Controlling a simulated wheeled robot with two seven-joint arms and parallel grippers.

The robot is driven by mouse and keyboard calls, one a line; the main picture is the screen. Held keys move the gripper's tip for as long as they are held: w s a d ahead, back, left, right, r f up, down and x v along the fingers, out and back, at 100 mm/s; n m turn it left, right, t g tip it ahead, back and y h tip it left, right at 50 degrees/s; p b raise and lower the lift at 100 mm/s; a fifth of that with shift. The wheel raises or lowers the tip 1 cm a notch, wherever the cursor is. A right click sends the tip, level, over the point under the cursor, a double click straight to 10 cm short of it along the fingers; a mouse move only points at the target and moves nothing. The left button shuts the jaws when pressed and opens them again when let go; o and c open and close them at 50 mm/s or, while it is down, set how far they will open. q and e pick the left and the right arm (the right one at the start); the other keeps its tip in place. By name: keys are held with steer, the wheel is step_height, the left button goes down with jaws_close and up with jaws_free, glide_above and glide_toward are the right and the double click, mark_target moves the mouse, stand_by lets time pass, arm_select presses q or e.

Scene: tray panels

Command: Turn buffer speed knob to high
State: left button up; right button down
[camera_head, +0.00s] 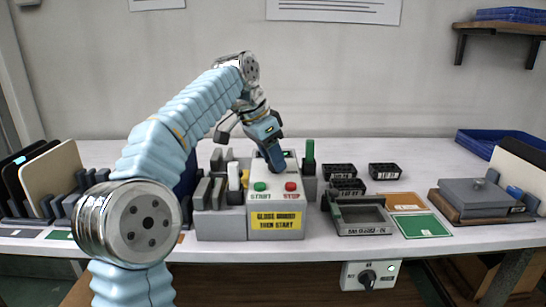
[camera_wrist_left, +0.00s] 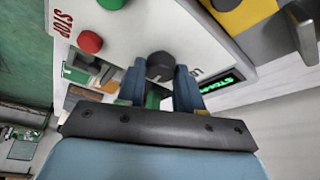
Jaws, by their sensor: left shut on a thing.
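The buffer machine (camera_head: 230,222) is a grey box with a white sloped panel, a green START button (camera_head: 260,186), a red STOP button (camera_head: 291,187) and a yellow label. My left gripper (camera_head: 274,163) reaches down onto the upper part of this panel. In the left wrist view its two blue fingers (camera_wrist_left: 160,88) stand on either side of a dark round knob (camera_wrist_left: 160,66) and are shut on it. A lit green display (camera_wrist_left: 217,83) is beside the knob; its text is hard to read. The arm hides the knob in the head view. My right gripper is not in view.
Black bins (camera_head: 346,186) and a grey tray frame (camera_head: 362,215) stand right of the machine. A green-handled piece (camera_head: 310,155) rises close to its right side. Another black knob (camera_head: 368,278) is on a white box under the table edge. Panels stand in racks at far left.

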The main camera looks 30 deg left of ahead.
arm_select(q)
steer(key=shift+m, duration=0.5)
steer(key=shift+h, duration=0.3)
steer(key=o, duration=1)
